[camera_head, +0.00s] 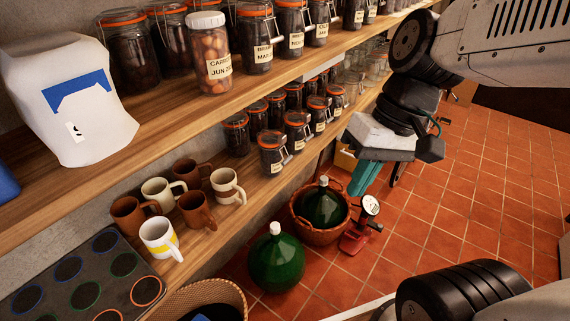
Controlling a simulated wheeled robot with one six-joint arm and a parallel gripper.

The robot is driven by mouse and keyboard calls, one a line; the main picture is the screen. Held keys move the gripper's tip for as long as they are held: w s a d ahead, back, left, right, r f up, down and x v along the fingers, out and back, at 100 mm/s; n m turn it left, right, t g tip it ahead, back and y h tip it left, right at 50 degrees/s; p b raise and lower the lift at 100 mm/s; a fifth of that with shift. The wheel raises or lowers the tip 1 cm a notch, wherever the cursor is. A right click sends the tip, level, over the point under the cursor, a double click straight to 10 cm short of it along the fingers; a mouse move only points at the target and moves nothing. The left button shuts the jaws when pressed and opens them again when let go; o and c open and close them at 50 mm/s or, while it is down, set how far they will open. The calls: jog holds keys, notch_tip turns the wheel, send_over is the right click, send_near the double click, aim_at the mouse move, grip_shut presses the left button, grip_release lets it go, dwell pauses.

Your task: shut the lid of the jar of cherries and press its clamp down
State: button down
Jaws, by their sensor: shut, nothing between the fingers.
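Many clamp-lid jars with orange seals and dark contents stand on two wooden shelves. I cannot tell which one is the jar of cherries; most labels are too small or turned away to read. A front jar (272,152) on the lower shelf has a pale label and a wire clamp sticking out to its right. Another dark jar (255,38) stands on the upper shelf, its clamp at its right side. My gripper (363,180) hangs in front of the shelves at the right, over the floor, with teal fingers shut and empty. It touches no jar.
Several mugs (160,240) stand on the lower shelf. Green demijohns (276,265) and a red scale (358,235) stand on the tiled floor (470,200), clear at right.

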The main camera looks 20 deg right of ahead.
jog(key=w+a+f+m+t+y, duration=0.1)
jog(key=w+f+m+y, duration=0.2)
jog(key=w, duration=0.4)
jog(key=w+a+f+t+y, duration=0.1)
jog(key=w+f+t+y, duration=0.1)
jog(key=w+f+y, duration=0.4)
jog(key=m+t+h, duration=0.4)
jog(key=m+t, duration=0.3)
jog(key=t, duration=0.1)
send_near(289, 160)
jog(key=x, duration=0.7)
jog(key=shift+s, duration=0.1)
